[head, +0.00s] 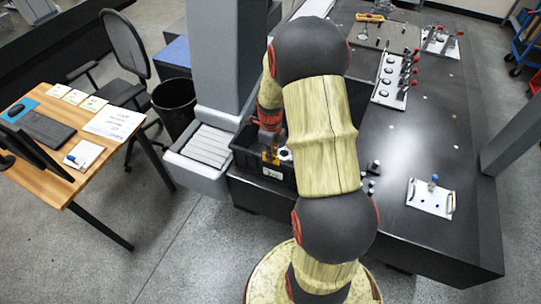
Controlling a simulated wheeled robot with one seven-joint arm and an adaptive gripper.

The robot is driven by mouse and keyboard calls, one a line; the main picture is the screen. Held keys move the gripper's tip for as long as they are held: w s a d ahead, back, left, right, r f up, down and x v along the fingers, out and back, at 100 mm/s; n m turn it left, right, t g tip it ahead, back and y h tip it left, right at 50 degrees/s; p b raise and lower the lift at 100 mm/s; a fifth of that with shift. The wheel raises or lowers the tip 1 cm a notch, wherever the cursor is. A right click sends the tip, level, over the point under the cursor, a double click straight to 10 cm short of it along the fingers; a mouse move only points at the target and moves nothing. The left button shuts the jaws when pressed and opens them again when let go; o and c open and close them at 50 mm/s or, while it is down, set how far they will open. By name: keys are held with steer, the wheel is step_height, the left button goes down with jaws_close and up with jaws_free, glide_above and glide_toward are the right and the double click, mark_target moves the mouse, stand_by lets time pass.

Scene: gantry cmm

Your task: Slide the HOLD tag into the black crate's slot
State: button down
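The black crate (243,157) stands at the left edge of the dark table, left of my arm. A white label (272,173) shows on its front, and my arm hides its right part. My gripper (269,146) points down over the crate. It is small and partly lost against the dark crate, so I cannot see whether its fingers are open or shut. A small yellow-orange piece (270,157) shows just below the gripper at the crate. It may be the HOLD tag, but no lettering is readable. The slot cannot be made out.
The dark table (405,150) has bare room at its middle right. A white plate with handles (431,197) lies near its front, and a clamp rack (395,80) stands farther back. Left are a grey column (222,50), a bin (175,105) and a wooden desk (125,125).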

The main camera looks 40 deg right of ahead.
steer(key=shift+f, duration=0.5)
steer(key=c, duration=2)
jaws_free()
steer(key=shift+o, duration=1.4)
steer(key=shift+r, duration=0.2)
steer(key=shift+r+p, duration=2.2)
steer(key=shift+r, duration=1.15)
